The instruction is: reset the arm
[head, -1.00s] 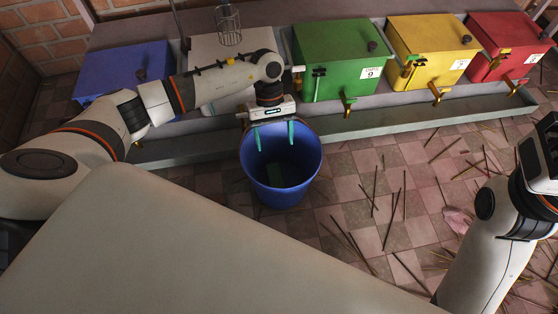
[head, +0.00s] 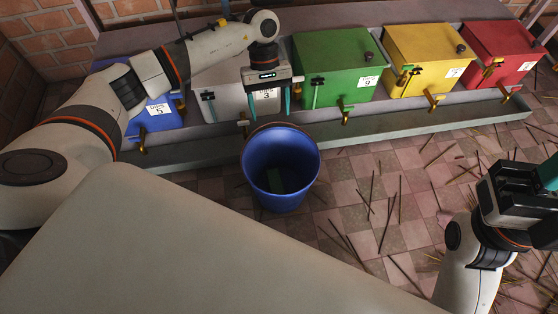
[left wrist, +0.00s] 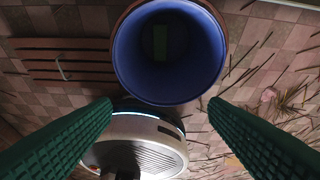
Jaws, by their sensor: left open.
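My left gripper (head: 266,103) is open and empty in the head view. It hangs in front of the white box (head: 228,92), behind and above the blue bucket (head: 258,185). In the left wrist view its two green fingers (left wrist: 160,108) are spread wide with nothing between them. The bucket's round mouth (left wrist: 120,75) shows beyond the fingertips there. A green piece (head: 276,180) lies inside the bucket. My right gripper (head: 530,190) is at the right edge of the head view, partly cut off, with one teal finger showing.
A row of boxes stands on a grey ledge: blue (head: 150,112), white, green (head: 335,65), yellow (head: 425,55) and red (head: 500,50), each with a tap. Thin sticks (head: 390,205) litter the tiled floor. A slatted brown object (left wrist: 62,60) shows in the left wrist view.

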